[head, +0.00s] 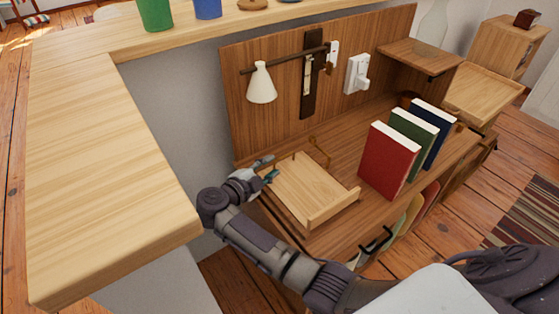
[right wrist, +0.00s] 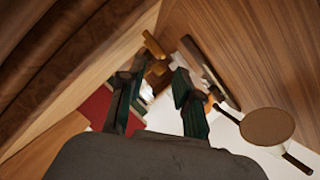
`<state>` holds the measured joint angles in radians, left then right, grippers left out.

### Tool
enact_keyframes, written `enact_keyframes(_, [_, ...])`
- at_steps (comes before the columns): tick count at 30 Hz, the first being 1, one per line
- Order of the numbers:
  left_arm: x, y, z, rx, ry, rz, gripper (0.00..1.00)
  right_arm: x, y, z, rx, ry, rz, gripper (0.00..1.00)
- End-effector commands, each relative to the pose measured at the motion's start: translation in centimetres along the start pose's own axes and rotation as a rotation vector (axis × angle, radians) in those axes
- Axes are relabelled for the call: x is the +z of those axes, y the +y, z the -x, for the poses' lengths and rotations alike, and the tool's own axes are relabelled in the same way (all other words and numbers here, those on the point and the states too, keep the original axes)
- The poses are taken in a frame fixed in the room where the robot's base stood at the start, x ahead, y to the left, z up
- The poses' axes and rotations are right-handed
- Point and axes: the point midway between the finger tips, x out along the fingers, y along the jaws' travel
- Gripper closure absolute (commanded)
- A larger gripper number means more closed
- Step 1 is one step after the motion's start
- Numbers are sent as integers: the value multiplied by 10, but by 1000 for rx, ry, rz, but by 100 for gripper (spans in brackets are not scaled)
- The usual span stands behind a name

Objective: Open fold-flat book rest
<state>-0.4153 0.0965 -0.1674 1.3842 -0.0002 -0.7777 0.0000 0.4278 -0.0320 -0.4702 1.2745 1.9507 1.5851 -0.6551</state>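The book rest is a light wood panel (head: 305,185) with a raised lip along its front right edge. It lies on the brown shelf at the back panel's foot; I cannot tell whether it is flat or slightly tilted. Thin brass pieces (head: 318,145) stand at its back edge. My right gripper (head: 268,172) is at the panel's left edge, low beside the back panel. In the right wrist view its two dark green fingers (right wrist: 158,100) are apart, and a brass piece (right wrist: 153,46) shows beyond them. Contact with the panel cannot be told. My left gripper is not in view.
Red (head: 388,160), green (head: 412,140) and blue (head: 433,128) books stand right of the rest. A white lamp (head: 261,84) hangs above it. A light wood counter (head: 110,150) borders the left and back. Black handles (head: 376,242) are below the shelf's front.

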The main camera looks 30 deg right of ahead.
Motion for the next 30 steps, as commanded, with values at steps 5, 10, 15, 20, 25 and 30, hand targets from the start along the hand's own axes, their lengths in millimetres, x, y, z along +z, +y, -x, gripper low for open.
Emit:
enact_keyframes(5, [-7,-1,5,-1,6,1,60,-1,0,-31,-4,3,1,67])
enact_keyframes(10, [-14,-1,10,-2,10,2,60,0,0,-48,-4,1,0,67])
enact_keyframes(15, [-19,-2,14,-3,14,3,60,0,0,-53,-3,-1,0,67])
enact_keyframes(20, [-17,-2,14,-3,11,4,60,0,0,-53,-3,-1,-1,67])
enact_keyframes(25, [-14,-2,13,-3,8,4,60,0,0,-53,-3,-1,-1,92])
enact_keyframes(30, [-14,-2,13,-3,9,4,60,0,-1,-53,-3,-1,-2,100])
